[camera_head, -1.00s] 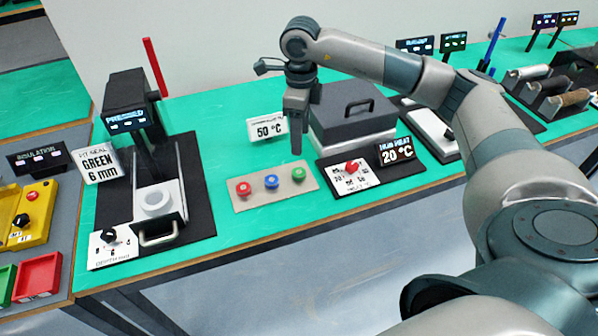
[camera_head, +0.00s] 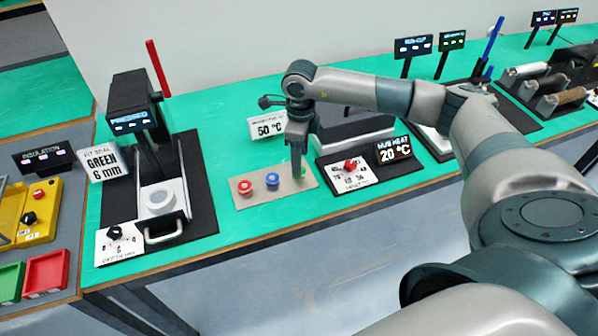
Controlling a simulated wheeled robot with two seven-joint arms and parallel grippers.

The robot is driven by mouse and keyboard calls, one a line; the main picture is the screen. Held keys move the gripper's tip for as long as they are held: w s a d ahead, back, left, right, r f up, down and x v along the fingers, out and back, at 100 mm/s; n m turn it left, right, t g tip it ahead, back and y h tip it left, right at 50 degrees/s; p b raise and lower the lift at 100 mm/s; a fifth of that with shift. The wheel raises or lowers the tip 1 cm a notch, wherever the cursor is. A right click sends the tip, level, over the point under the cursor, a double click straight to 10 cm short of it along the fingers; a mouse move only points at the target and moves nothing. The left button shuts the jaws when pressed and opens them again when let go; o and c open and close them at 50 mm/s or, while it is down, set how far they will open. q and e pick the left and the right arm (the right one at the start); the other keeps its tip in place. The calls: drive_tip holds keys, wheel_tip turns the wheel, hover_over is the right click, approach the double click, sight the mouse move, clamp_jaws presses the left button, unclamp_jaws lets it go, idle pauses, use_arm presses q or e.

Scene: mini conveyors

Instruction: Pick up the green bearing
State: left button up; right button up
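The green bearing (camera_head: 303,170) is on the right end of a beige mat (camera_head: 246,200), mostly hidden behind the fingers of my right gripper (camera_head: 296,176). A red bearing (camera_head: 245,187) and a blue bearing (camera_head: 272,181) lie to its left on the same mat. My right gripper points down over the green bearing with its fingertips low, near the mat. Its fingers are seen edge-on, so I cannot tell whether they are open or touch the bearing. My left gripper is not in view.
A press (camera_head: 134,112) with a silver seat and front handle stands at left. A heater panel (camera_head: 347,177) with a red knob is close on the right. The green table (camera_head: 230,222) is clear in front of the mat.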

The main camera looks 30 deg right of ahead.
drive_tip(key=shift+w+f+p, duration=0.1)
drive_tip(key=shift+f+p, duration=0.45)
drive_tip(key=f, duration=0.1)
drive_tip(key=f+p, duration=0.1)
drive_tip(key=f, duration=0.1)
drive_tip(key=shift+w+d, duration=0.15)
drive_tip(key=shift+w, duration=0.05)
drive_tip(key=shift+f+p, duration=0.3)
drive_tip(key=shift+f, duration=0.15)
drive_tip(key=c, duration=1.2)
drive_tip(key=shift+r, duration=0.1)
